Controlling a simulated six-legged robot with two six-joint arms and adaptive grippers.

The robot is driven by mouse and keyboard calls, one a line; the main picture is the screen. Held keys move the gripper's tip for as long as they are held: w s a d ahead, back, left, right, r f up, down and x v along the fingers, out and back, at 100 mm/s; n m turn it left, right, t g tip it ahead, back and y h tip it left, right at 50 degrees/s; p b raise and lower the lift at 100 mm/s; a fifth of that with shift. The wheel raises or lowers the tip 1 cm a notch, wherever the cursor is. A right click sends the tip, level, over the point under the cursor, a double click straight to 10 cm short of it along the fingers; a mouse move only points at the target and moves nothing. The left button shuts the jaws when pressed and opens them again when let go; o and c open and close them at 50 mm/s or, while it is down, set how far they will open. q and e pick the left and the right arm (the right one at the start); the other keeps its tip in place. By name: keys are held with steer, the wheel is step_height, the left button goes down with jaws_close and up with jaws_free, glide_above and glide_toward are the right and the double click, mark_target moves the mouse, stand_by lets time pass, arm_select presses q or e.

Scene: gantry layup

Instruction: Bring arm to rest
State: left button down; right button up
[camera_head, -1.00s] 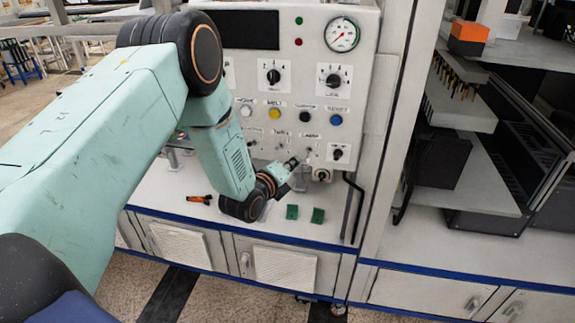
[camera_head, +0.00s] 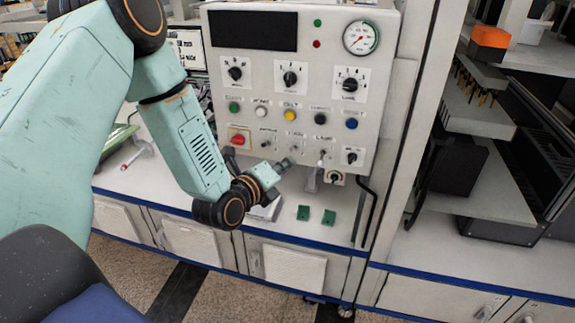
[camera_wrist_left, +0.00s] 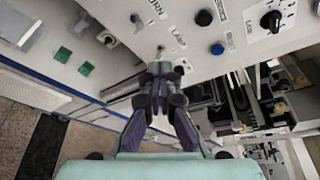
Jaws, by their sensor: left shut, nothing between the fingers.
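My left gripper (camera_head: 285,164) is shut and empty in front of the lower part of a grey control panel (camera_head: 270,75). The left wrist view also shows its closed fingers (camera_wrist_left: 158,69) close to the panel face, near the switches. I cannot tell whether the tips touch anything. My left arm reaches in from the left, bent at the elbow, and covers part of the bench. My right gripper is in neither view.
The panel carries knobs, coloured buttons, a red stop button (camera_head: 239,139) and a round gauge (camera_head: 360,38). A grey post (camera_head: 408,130) and dark shelved equipment (camera_head: 500,150) stand on the right.

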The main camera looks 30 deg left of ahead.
arm_select(q)
steer(key=s+d+f+n+g+b, duration=0.2)
steer(key=s+f+n+g+b, duration=0.3)
steer(key=s+f+n, duration=0.3)
steer(key=s+d+f+n+g+b, duration=0.3)
steer(key=s+f+n+g+b, duration=0.2)
steer(key=s+f, duration=1.2)
steer(key=s+d+f+n+g+b, duration=0.3)
steer(key=s+f+n+g+b, duration=0.2)
steer(key=s+f+n, duration=0.7)
step_height(320, 180, down, 3)
steer(key=shift+s+r+g+y+b, duration=0.1)
steer(key=shift+s+g+y+b, duration=0.25)
steer(key=shift+b, duration=0.85)
steer(key=shift+a, duration=0.1)
